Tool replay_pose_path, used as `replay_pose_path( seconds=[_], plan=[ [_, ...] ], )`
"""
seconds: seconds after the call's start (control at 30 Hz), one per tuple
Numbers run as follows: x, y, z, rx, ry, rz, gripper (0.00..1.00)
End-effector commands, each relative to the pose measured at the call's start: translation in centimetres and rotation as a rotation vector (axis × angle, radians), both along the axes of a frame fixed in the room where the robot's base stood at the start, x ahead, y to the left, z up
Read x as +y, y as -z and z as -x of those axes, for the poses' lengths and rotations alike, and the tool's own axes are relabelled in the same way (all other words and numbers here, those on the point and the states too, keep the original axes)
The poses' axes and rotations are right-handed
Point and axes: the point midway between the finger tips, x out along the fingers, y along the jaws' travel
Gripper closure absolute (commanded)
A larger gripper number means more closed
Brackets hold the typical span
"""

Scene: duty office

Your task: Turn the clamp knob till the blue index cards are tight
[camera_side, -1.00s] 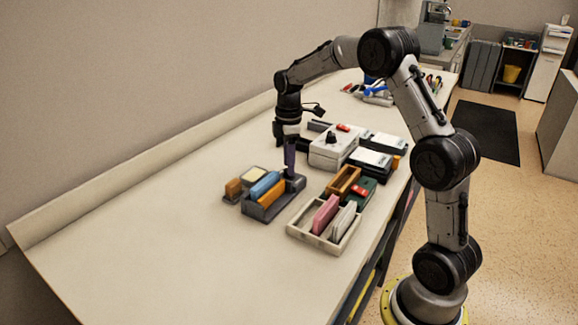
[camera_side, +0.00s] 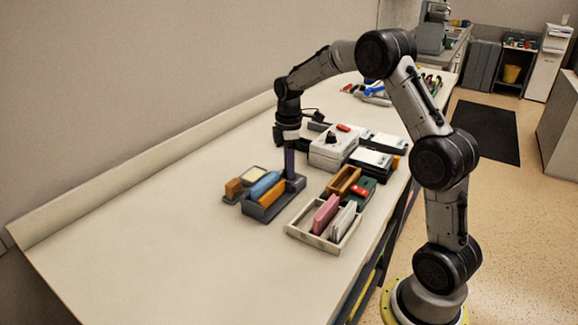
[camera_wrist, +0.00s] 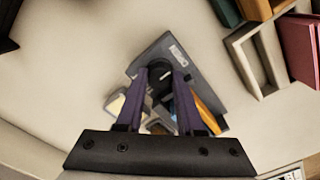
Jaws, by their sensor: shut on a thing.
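The blue index cards (camera_side: 265,186) stand as a block in a dark grey clamp holder (camera_side: 262,213), beside an orange block (camera_side: 272,193). In the wrist view the holder's grey base (camera_wrist: 148,58) lies below my gripper, and a blue edge (camera_wrist: 133,102) shows partly behind a finger. The dark clamp knob (camera_wrist: 159,70) is at the holder's end, between my purple fingertips. My gripper (camera_side: 290,176) points straight down there and is shut on the knob. The fingers hide much of the knob and cards. I cannot tell how tight the cards are.
A wooden block (camera_side: 233,188) and a cream pad stand left of the holder. A pale tray (camera_side: 300,232) with pink and white blocks is close on the right. A white box with a black knob (camera_side: 331,138) stands behind. The table's front left is clear.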

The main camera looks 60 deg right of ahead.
Motion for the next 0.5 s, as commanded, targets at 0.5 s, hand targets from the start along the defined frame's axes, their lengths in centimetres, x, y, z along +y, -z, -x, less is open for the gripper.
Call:
replay_pose_path(
  seconds=[0.5],
  plan=[
    [0.0, -0.12, 0.0, -0.001, 0.257, 0.0, 1.0]
  ],
)
